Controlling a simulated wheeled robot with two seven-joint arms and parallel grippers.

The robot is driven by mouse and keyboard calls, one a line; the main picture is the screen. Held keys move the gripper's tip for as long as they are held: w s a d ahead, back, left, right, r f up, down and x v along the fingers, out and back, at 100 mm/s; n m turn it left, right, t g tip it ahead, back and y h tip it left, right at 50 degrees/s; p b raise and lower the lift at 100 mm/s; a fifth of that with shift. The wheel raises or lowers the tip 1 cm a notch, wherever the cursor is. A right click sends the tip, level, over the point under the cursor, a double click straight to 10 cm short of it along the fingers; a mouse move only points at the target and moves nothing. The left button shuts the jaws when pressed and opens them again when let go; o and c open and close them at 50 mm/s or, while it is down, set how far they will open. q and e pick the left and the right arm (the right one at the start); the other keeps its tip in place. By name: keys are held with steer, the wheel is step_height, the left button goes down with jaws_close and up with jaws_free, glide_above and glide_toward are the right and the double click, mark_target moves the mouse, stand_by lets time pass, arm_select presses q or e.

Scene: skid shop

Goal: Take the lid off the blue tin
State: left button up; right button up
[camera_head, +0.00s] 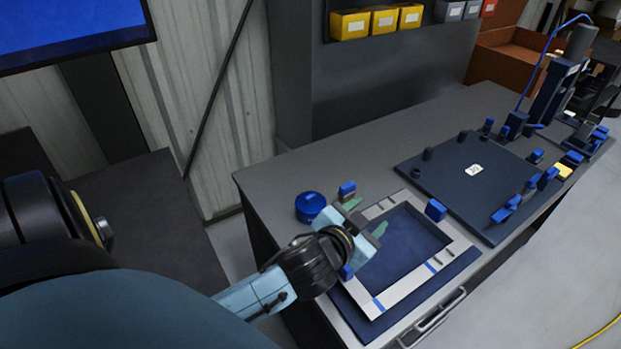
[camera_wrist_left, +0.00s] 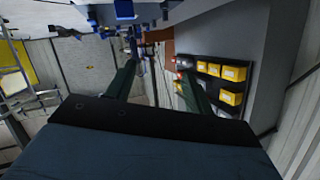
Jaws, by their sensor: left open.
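The blue tin (camera_head: 310,207) stands on the grey workbench near its left end in the head view, with its round blue lid (camera_head: 311,199) on top. My left gripper (camera_head: 366,219) is just right of the tin, above the near-left part of a light frame. Its two greenish fingers are apart with nothing seen between them. The left wrist view shows the two open fingers (camera_wrist_left: 156,88) pointing away towards the wall and bins; the tin cannot be made out there. My right gripper is not in view.
The light frame (camera_head: 462,243) lies on a dark blue base on the bench (camera_head: 287,167). A blue block (camera_head: 347,190) stands close behind my gripper. A dark plate (camera_head: 472,195) with blue clamps lies to the right. Yellow bins (camera_head: 384,19) hang behind.

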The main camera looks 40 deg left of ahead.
arm_select(q)
steer(key=w+d+r+m+t+h, duration=0.4)
steer(key=w+d+r+m+h, duration=0.35)
steer(key=r+h, duration=0.2)
steer(key=m+g+y, duration=0.9)
steer(key=m+g, duration=0.2)
steer(key=g, duration=0.8)
glide_above(309, 193)
steer(key=s+d, duration=0.2)
step_height(309, 193, down, 9)
steer(key=shift+h, duration=0.25)
steer(key=f+b, duration=0.7)
steer(key=shift+s+d, duration=0.1)
steer(key=shift+d, duration=0.15)
steer(key=shift+f+b, duration=0.35)
steer(key=shift+f, duration=0.1)
step_height(309, 193, down, 5)
steer(key=b, duration=0.4)
steer(key=shift+a+r, duration=0.1)
steer(key=shift+a+f, duration=0.25)
steer(key=shift+d, duration=0.1)
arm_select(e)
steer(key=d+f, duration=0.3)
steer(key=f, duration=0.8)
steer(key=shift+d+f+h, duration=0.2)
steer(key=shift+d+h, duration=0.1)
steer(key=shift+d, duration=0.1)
